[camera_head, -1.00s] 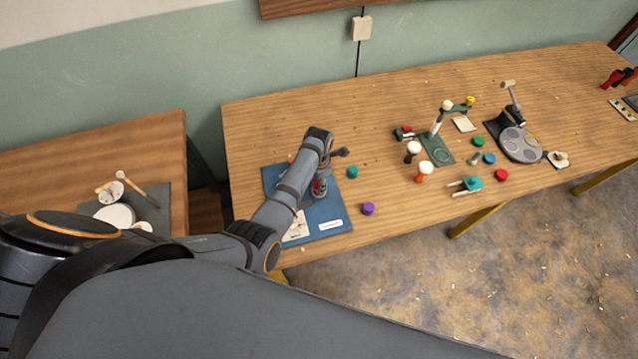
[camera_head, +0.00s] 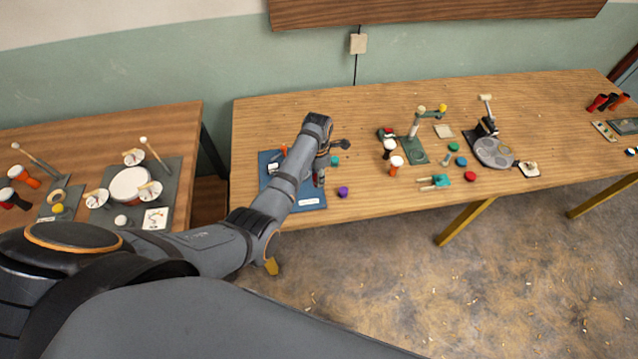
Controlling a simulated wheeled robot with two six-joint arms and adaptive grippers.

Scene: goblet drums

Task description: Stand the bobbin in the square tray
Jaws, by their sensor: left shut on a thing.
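My left gripper (camera_head: 320,179) is low over the right side of a blue mat (camera_head: 312,203) on the long table. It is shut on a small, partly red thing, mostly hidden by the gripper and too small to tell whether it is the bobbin. A small pale, squarish thing (camera_head: 272,168) lies on the mat's left side, partly behind my arm; I cannot tell whether it is the square tray. My right gripper is not in view.
A purple round piece (camera_head: 342,191) and a teal one (camera_head: 335,161) lie just right of the mat. Further right are goblet-shaped pieces (camera_head: 396,164), a green mat (camera_head: 415,153) and a grey stand (camera_head: 494,152). A second table (camera_head: 85,142) at left holds drum pieces.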

